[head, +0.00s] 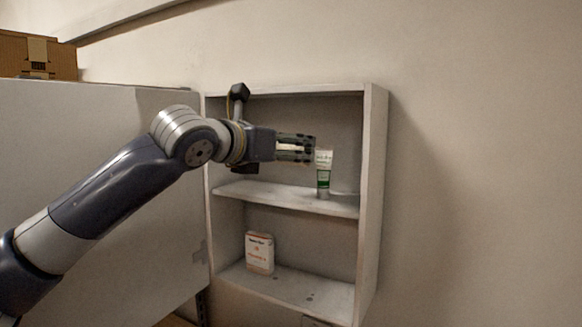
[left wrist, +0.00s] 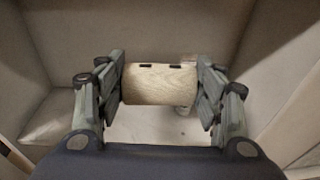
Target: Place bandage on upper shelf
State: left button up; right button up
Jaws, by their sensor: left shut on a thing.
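The bandage is a beige, woven-looking roll (left wrist: 160,85) held between both fingers of my left gripper (left wrist: 162,88) in the left wrist view. In the head view my left gripper (head: 308,149) reaches into the upper compartment of a white wall cabinet (head: 374,190). It is above the upper shelf (head: 275,194), with a visible gap below the fingers. Only a small pale part of the bandage shows between the fingers there. My right gripper is out of view.
A white and green tube (head: 323,178) stands on the upper shelf, by the fingertips in the picture. A white and orange box (head: 259,253) stands on the lower shelf. The open cabinet door is at the left. The upper shelf's left part looks clear.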

aim_at(291, 200)
pick_arm(q)
jog(key=shift+w+d+r+p, duration=0.15)
jog(key=shift+w+d+p, duration=0.15)
jog(key=shift+w+d, duration=0.35)
notch_tip(291, 200, down, 3)
jog(key=shift+a+r, duration=0.1)
jog(key=shift+a+f, duration=0.2)
jog(key=shift+f, duration=0.4)
notch_tip(291, 200, down, 3)
jog(key=shift+s+r+p, duration=0.1)
jog(key=shift+r+p, duration=0.1)
jog(key=shift+p, duration=0.55)
jog(key=shift+d+f+p, duration=0.1)
jog(key=shift+p, duration=0.3)
jog(key=shift+w+f, duration=0.2)
jog(key=shift+w, duration=0.05)
jog(key=shift+d+f, duration=0.1)
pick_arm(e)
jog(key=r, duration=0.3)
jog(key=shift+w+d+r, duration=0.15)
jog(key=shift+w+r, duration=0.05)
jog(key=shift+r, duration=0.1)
pick_arm(q)
jog(key=shift+f, duration=0.1)
jog(key=o, duration=0.9)
jog(key=shift+c, duration=0.2)
